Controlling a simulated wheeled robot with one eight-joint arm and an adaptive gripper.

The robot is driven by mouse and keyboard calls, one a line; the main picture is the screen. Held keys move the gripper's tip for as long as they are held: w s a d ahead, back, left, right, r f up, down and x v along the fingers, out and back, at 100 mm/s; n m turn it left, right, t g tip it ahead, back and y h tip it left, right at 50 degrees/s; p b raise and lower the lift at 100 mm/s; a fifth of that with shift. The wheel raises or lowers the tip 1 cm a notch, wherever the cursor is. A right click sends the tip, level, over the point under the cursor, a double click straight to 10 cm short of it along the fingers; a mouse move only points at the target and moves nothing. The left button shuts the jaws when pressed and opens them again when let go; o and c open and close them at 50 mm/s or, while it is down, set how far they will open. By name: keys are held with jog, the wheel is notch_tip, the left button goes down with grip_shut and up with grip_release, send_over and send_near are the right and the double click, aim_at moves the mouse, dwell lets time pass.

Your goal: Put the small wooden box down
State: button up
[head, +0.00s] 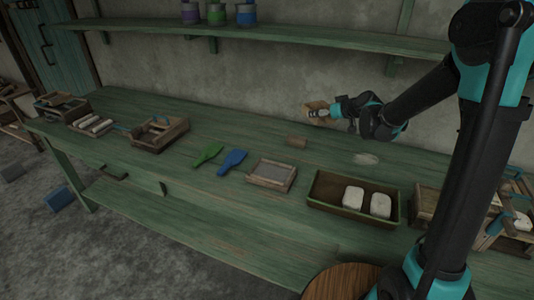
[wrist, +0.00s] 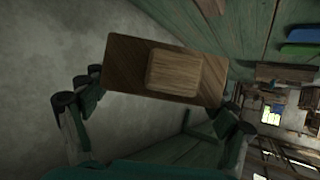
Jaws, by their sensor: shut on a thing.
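The small wooden box (head: 313,108) is held up near the wall, above the back of the green bench (head: 240,205). My gripper (head: 321,112) is shut on it from the right in the head view. In the wrist view the box (wrist: 125,68) shows as a flat brown rectangle with a lighter raised block on its face, tilted in the picture. Gripper fingers show at both its sides; their contact points are partly hidden.
A framed tray (head: 271,174), green and blue tools and an open box (head: 325,190) with two white blocks stand nearer the front. A shelf (head: 270,33) runs above.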

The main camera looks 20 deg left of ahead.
aim_at(267, 152)
jog(key=s+a+r+n+g+y, duration=0.15)
jog(key=s+a, duration=0.25)
jog(key=a, duration=0.6)
jog(key=s+a+r+n+g+y, duration=0.1)
jog(key=s+a+r+n+g, duration=0.2)
jog(key=a, duration=0.7)
jog(key=shift+m+t, duration=0.35)
jog(key=shift+t, duration=0.3)
jog(key=f, duration=0.6)
jog(key=s+f, duration=0.1)
jog(key=f, duration=1.2)
jog(key=shift+s+f, duration=0.15)
jog(key=shift+f, duration=0.15)
jog(key=shift+f, duration=0.2)
jog(key=o, duration=1.1)
jog(key=shift+c, duration=0.2)
jog(key=shift+r, duration=0.15)
